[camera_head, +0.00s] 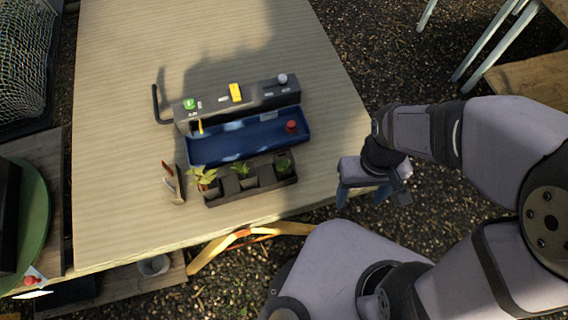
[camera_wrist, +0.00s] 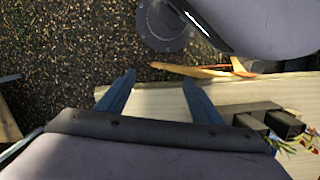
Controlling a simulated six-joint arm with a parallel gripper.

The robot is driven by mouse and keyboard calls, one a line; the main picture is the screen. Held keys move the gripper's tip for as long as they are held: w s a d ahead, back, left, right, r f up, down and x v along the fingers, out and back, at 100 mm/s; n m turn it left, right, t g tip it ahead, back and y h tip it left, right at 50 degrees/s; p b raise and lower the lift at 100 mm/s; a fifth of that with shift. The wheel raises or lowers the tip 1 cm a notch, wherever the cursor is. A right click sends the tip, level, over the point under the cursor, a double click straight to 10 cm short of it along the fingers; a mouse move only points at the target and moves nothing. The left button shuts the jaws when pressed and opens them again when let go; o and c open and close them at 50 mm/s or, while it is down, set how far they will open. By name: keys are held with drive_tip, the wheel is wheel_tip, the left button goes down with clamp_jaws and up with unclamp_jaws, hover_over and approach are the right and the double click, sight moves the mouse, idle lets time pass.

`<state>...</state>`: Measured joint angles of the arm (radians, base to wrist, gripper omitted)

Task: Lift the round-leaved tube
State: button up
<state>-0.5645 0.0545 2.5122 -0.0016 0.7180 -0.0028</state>
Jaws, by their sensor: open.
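Three dark square plant tubes stand upright in a dark rack (camera_head: 238,199) at the table's front edge. The left tube's plant (camera_head: 205,178) has yellowish, pointed leaves; the middle plant (camera_head: 242,168) and right plant (camera_head: 284,163) are small and green. Leaf shape is too small to tell which is round-leaved. My gripper (camera_head: 373,194) is open and empty, off the table's right edge, to the right of the rack and apart from it. In the wrist view its blue fingers (camera_wrist: 158,82) are spread, with dark tubes (camera_wrist: 285,123) at the right edge, partly cut off.
Behind the rack lies a blue tray (camera_head: 232,146) with a red object (camera_head: 291,127). Behind that is a dark box (camera_head: 215,106) with a green button, a yellow part and a grey knob. Small labels or tags (camera_head: 172,183) stand left of the rack. The rear tabletop (camera_head: 150,45) is clear.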

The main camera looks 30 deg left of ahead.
drive_tip(key=s+a+f+n, duration=0.15)
drive_tip(key=a+n, duration=0.35)
drive_tip(key=a, duration=0.8)
wheel_tip(320, 180, up, 3)
drive_tip(key=m+t+y, duration=0.1)
drive_tip(key=m+t, duration=0.1)
hover_over(284, 159)
drive_tip(key=shift+s+r+p, duration=0.1)
drive_tip(key=shift+s+p, duration=0.05)
drive_tip(key=shift+p, duration=0.25)
drive_tip(key=shift+s+d+m+g, duration=0.1)
drive_tip(key=shift+m+g, duration=0.2)
drive_tip(key=shift+f, duration=0.5)
drive_tip(key=shift+w+f+p, duration=0.15)
drive_tip(key=shift+f+p, duration=0.45)
drive_tip(key=shift+f, duration=1.05)
drive_tip(key=shift+w+f+p, duration=0.1)
drive_tip(key=shift+f+p, duration=0.45)
drive_tip(key=shift+f, duration=1.05)
clamp_jaws()
drive_tip(key=shift+r, duration=0.1)
